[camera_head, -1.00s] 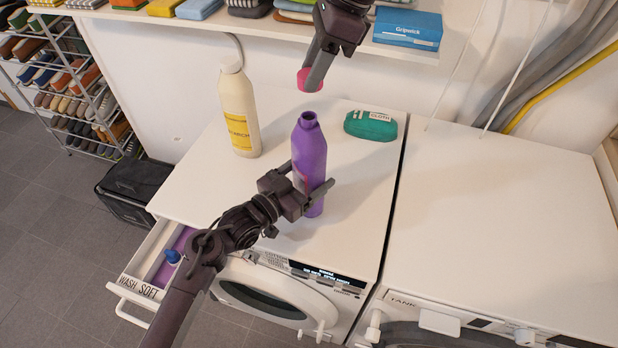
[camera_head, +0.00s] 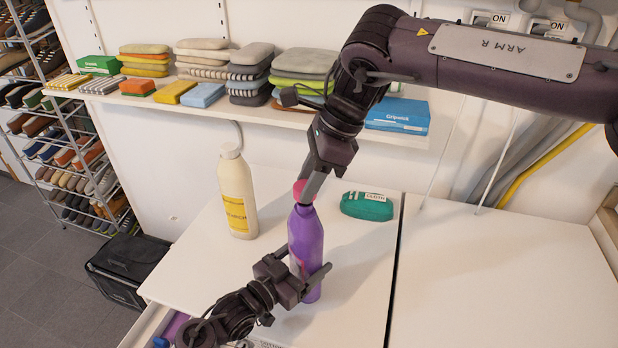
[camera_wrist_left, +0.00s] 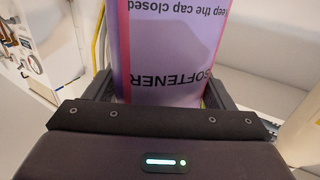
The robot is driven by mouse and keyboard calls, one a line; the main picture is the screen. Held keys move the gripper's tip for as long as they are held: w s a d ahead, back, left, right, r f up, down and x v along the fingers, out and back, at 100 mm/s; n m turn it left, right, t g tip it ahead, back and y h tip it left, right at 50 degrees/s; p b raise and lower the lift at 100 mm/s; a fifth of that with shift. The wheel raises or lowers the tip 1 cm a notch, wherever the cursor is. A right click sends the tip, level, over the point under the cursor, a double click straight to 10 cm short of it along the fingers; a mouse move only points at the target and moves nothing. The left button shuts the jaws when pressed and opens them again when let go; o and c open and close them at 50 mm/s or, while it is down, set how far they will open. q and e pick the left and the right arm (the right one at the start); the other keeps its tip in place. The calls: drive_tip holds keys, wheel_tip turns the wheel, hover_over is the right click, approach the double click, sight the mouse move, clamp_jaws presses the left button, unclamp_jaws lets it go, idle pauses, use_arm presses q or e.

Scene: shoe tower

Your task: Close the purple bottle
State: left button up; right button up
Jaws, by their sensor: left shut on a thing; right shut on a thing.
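The purple bottle (camera_head: 306,240) stands upright on the white machine top in the head view. My left gripper (camera_head: 306,274) is shut around its lower body. In the left wrist view the bottle (camera_wrist_left: 168,45) fills the space between the fingers, with its "SOFTENER" label upside down. My right gripper (camera_head: 306,188) comes from above and is shut on the pink cap (camera_head: 299,189). The cap is at the bottle's mouth, and the mouth is hidden behind cap and fingers. I cannot tell whether the cap is seated on the neck.
A cream bottle (camera_head: 237,192) with a yellow label stands left of the purple one. A green cloth pack (camera_head: 367,206) lies to its right. A shelf (camera_head: 220,108) with folded cloths and a blue box (camera_head: 398,116) runs behind. The right machine top (camera_head: 500,270) is clear.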

drive_tip(key=shift+f, duration=0.85)
drive_tip(key=shift+f, duration=0.55)
